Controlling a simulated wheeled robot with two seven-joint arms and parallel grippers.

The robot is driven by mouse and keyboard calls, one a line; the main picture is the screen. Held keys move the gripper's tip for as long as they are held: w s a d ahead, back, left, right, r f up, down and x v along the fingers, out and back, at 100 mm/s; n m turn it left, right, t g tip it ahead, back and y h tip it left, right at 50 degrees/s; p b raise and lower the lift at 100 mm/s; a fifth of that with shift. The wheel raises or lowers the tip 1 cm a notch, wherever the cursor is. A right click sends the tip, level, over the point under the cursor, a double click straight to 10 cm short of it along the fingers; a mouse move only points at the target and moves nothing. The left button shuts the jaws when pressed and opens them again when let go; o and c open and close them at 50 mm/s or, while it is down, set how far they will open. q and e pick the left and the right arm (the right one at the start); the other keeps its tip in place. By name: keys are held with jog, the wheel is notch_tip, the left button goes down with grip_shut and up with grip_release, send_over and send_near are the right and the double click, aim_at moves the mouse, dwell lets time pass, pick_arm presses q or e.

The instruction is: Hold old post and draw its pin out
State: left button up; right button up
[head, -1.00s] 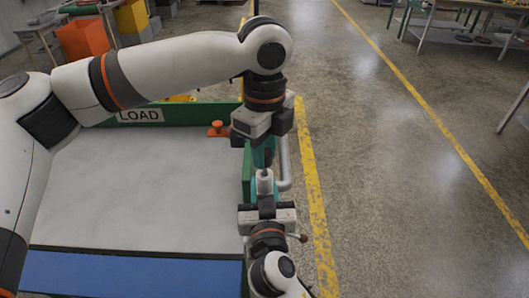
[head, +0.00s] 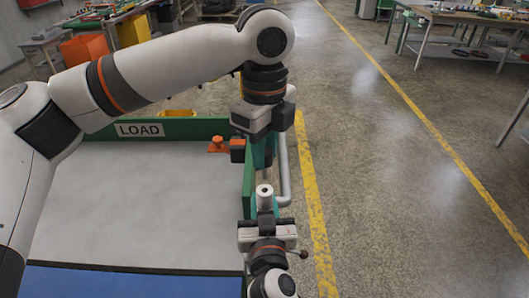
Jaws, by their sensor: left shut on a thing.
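My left gripper (head: 262,150) points down from above at the right end of the green-edged bench. It is shut on the pin, which is mostly hidden by the fingers and wrist. Below it, a short pale grey post (head: 265,193) stands upright with a dark hole in its top. A small gap shows between the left gripper and the post top. My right gripper (head: 265,207) comes from the near side, with its dark fingers at the post's lower part. Whether they are closed on it is hidden.
The bench has a grey top (head: 150,205), a green rim and a LOAD sign (head: 139,130). An orange knob (head: 217,145) sits near the back right corner. A grey bent pipe (head: 283,170) stands right of the post. Open floor lies to the right, past a yellow line (head: 315,220).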

pick_arm(q)
jog(key=shift+r, duration=0.25)
jog(key=shift+r, duration=1.45)
